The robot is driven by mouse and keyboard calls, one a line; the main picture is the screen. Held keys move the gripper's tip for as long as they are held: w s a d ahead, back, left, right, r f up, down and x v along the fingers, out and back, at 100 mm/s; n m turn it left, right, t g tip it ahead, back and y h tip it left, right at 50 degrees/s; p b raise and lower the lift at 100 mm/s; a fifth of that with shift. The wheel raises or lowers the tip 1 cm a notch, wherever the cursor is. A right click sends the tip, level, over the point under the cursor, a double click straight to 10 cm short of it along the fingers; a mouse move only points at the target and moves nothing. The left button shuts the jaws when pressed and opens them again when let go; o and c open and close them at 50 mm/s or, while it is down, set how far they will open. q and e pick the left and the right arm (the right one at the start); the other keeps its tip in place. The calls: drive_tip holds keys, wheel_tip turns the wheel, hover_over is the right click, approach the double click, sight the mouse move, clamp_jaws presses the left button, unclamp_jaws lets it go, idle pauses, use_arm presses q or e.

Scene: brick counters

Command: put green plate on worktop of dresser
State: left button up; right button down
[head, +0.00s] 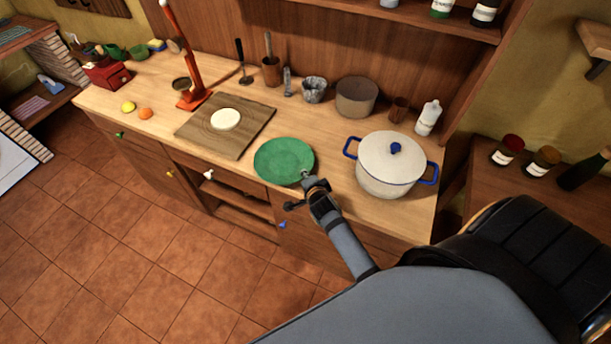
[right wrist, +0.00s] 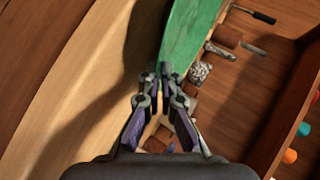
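The green plate (head: 284,160) shows at the front edge of the dresser's worktop (head: 340,200), between the cutting board and the white pot. My right gripper (head: 307,181) is at the plate's near right rim. In the right wrist view, the fingertips (right wrist: 162,78) are closed together on the rim of the plate (right wrist: 188,38), which extends upward from them. A shadow lies on the wood beside it; I cannot tell whether the plate touches the worktop. My left gripper is not in view.
A white pot with blue handles (head: 391,163) stands close to the right. A wooden board (head: 196,134) with a pale round item (head: 226,119) lies to the left. A brown pot (head: 356,97) and a grey mortar (head: 314,89) stand behind.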

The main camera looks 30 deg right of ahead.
drive_tip(key=shift+f, duration=0.2)
drive_tip(key=c, duration=1.8)
unclamp_jaws()
drive_tip(key=shift+r, duration=0.2)
drive_tip(key=p+v, duration=0.5)
drive_tip(key=v, duration=0.6)
drive_tip(key=shift+s+r, duration=0.15)
drive_tip(key=shift+s, duration=0.2)
drive_tip(key=shift+a, duration=0.1)
